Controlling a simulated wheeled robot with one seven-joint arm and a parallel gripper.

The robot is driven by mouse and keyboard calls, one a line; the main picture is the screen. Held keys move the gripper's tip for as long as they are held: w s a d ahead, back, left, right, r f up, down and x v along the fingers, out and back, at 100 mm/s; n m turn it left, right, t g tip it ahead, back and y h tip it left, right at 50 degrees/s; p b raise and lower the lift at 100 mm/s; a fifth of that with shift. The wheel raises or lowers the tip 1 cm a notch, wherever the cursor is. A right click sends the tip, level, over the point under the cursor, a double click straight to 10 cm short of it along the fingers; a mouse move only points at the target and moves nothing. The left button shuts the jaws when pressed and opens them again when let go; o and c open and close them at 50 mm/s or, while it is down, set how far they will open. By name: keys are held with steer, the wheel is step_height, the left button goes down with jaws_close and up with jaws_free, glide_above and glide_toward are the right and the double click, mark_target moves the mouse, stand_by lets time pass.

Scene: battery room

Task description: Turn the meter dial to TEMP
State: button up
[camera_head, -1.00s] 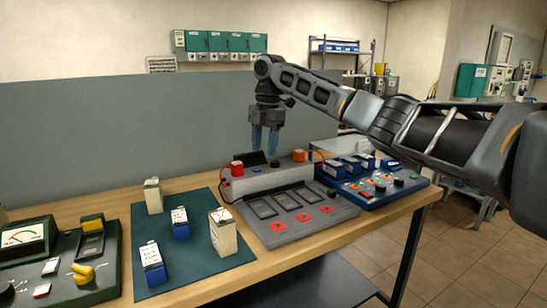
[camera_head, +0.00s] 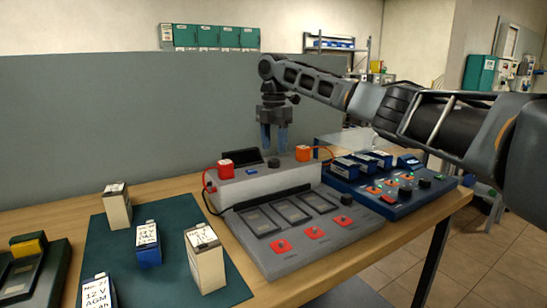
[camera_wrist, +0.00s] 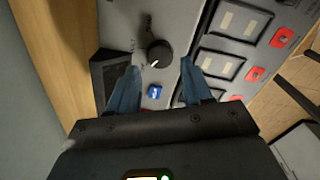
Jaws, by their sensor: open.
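A black round dial (camera_wrist: 158,55) with a white pointer mark sits on the grey meter unit (camera_head: 228,190), beside a dark screen (camera_head: 243,159). The marks around the dial are too small to read, so I cannot tell its setting. The dial also shows in the head view (camera_head: 274,162). My gripper (camera_wrist: 159,68) is open and points down above the unit.
A blue button (camera_wrist: 155,91) lies close to the dial. Red (camera_head: 225,168) and orange (camera_head: 303,153) terminals with cables stand on the unit. Batteries stand on a green mat (camera_head: 115,250) at left. A blue console (camera_head: 395,207) with more knobs is at right. A grey wall stands behind.

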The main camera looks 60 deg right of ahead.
mark_target(274, 160)
steer(key=shift+f, duration=2.2)
steer(key=c, duration=0.8)
